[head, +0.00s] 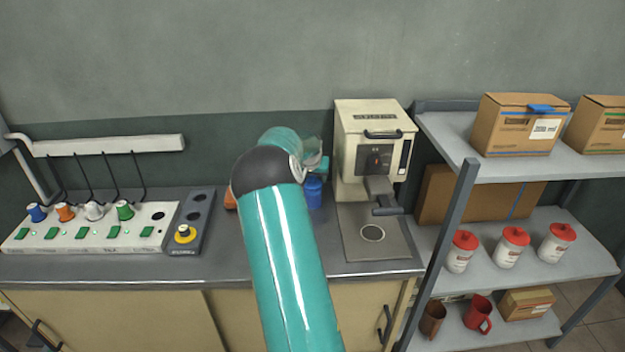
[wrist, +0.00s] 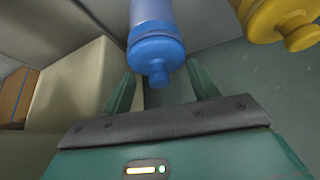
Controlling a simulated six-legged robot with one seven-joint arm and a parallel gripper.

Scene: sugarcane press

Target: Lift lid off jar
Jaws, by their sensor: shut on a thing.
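A blue jar (head: 313,194) stands on the counter just left of the press, partly hidden by my arm. In the wrist view its pale blue body (wrist: 152,10) appears at the top, with the darker blue lid (wrist: 155,50) and its round knob pointing toward my gripper. My gripper (wrist: 160,82) has a teal finger on either side of the knob and is shut on the lid. In the head view my gripper (head: 317,165) is above the jar, mostly hidden behind my wrist. The lid appears to be against the jar body; I see no gap.
A yellow knobbed thing (wrist: 285,18) is beside the blue jar. A cream press (head: 373,140) stands to its right. An orange thing (head: 230,196) is left of my arm. A switch panel (head: 90,228) is further left. A shelf with red-lidded jars (head: 508,250) is at right.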

